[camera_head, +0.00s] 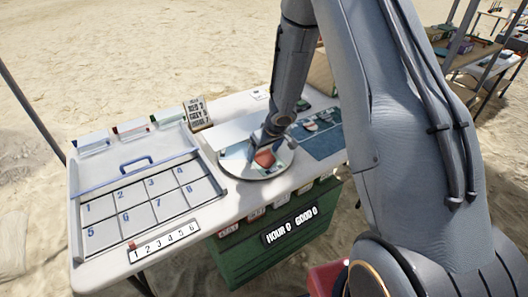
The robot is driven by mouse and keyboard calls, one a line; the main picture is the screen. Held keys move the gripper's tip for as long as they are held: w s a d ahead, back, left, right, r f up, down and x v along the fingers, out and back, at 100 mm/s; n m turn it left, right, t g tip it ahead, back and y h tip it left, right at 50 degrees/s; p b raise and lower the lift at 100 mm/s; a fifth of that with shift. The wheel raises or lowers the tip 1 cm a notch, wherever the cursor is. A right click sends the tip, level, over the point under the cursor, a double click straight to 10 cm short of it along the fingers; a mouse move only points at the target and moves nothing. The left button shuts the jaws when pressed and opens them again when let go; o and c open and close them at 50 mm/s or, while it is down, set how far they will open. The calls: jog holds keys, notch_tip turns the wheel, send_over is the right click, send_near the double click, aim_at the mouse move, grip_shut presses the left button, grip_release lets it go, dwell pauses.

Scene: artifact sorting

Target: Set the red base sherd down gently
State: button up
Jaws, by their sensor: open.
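The red base sherd (265,158) lies on a round white plate (240,170) on the white table. My gripper (262,147) is right above and behind the sherd, with its fingertips very close to it. The jaws are open, but the fingertips are small and partly hidden, so I cannot tell whether they touch the sherd.
A tray (172,221) with numbered cells fills the table's left side. A numbered strip (163,241) lies in front of it. A small sign (197,112) and bins (133,129) stand behind. A dark blue mat (318,143) with several sherds lies at the right.

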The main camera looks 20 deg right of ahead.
jog(key=p+v, duration=0.7)
jog(key=v, duration=0.5)
notch_tip(320, 180, up, 8)
jog(key=m+h, duration=0.1)
jog(key=h, duration=0.1)
send_over(271, 164)
jog(key=s+d, duration=0.2)
jog(key=s, duration=0.1)
jog(key=s+a+r+m+g, duration=0.1)
jog(key=s+r, duration=0.2)
jog(key=s, duration=0.7)
jog(key=s+a+r+m+g, duration=0.1)
jog(key=s+r, duration=0.3)
jog(key=s, duration=0.5)
jog(key=shift+s+a+r+m+y, duration=0.3)
jog(key=shift+s+a, duration=0.1)
jog(key=shift+a, duration=0.2)
jog(key=shift+f+b, duration=0.15)
jog(key=shift+b, duration=0.2)
notch_tip(271, 164, down, 7)
jog(key=b, duration=0.6)
jog(key=shift+g, duration=0.4)
jog(key=shift+c, duration=0.3)
